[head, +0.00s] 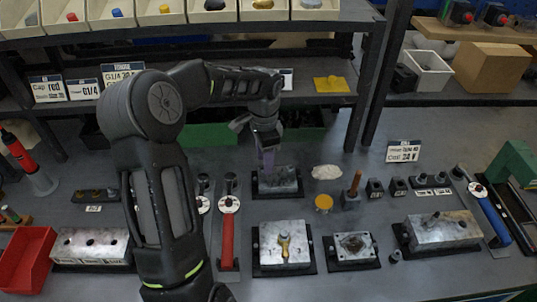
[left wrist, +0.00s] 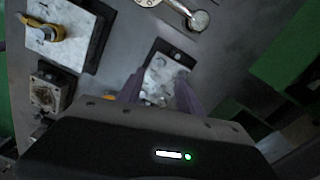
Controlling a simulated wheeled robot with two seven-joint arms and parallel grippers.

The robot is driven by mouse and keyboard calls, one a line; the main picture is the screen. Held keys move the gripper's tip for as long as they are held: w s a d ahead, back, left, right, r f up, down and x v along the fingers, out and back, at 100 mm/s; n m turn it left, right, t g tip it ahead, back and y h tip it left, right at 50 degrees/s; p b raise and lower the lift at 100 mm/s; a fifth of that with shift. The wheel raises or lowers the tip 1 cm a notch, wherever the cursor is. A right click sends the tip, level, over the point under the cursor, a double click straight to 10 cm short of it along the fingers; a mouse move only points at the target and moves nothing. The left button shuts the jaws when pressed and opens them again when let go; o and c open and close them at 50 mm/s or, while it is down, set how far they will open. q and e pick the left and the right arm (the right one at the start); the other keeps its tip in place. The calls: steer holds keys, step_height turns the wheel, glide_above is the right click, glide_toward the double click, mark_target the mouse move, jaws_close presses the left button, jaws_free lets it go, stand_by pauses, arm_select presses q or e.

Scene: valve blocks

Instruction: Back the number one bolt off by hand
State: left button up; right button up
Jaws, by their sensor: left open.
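A grey metal valve block (head: 285,183) sits on a dark base plate at the back middle of the bench. My left gripper (head: 268,160) points down just over its left part, with purple fingers. In the left wrist view the fingers (left wrist: 158,95) are spread apart with the same block (left wrist: 165,73) between and beyond them. Small bright metal pieces show on the block between the fingertips, but I cannot tell which is the number one bolt or whether the fingers touch it. My right gripper is not in view.
Nearby are a block with a brass fitting (head: 284,245), a smaller block with a round port (head: 353,248), a yellow cap (head: 324,203) and a wooden-handled tool (head: 353,187). A red-handled wrench (head: 227,235) lies left. A shelf with bins (head: 210,10) overhangs the back.

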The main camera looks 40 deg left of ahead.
mark_target(265, 181)
arm_select(q)
steer(key=shift+f, duration=0.15)
steer(key=shift+f+p, duration=0.75)
steer(key=shift+f, duration=3.05)
steer(key=shift+c, duration=0.3)
jaws_close()
